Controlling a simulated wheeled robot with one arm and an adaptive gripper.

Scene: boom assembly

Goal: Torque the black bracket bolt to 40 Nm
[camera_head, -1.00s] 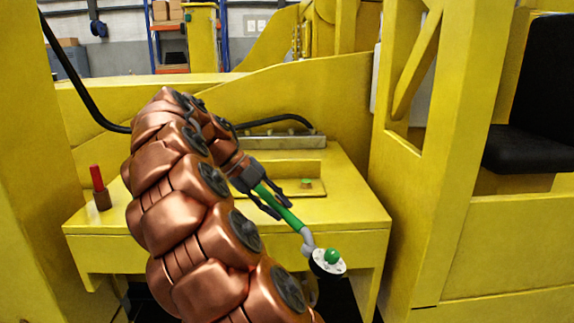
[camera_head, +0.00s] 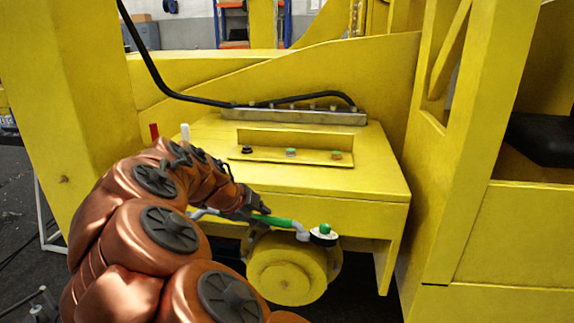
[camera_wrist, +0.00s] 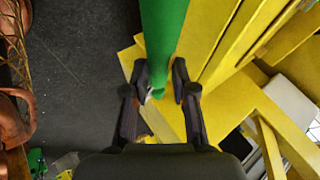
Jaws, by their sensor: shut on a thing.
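The bracket (camera_head: 295,138) is a yellow plate with a raised back on the yellow table. My gripper (camera_head: 262,213) is shut on the green handle of a wrench (camera_head: 280,221), with a grey joint and a round black-and-white head with a green knob (camera_head: 324,233). The head is in front of the table's front edge, apart from the bolts. The wrist view shows the green handle (camera_wrist: 163,40) between the fingers (camera_wrist: 160,80).
The yellow table (camera_head: 370,185) has free top around the bracket. A black hose (camera_head: 175,92) and a grey bar (camera_head: 300,117) run behind. A red marker (camera_head: 154,131) and a white one (camera_head: 185,132) show beyond my arm. A yellow cylinder (camera_head: 287,270) is below; a yellow post (camera_head: 480,150) stands right.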

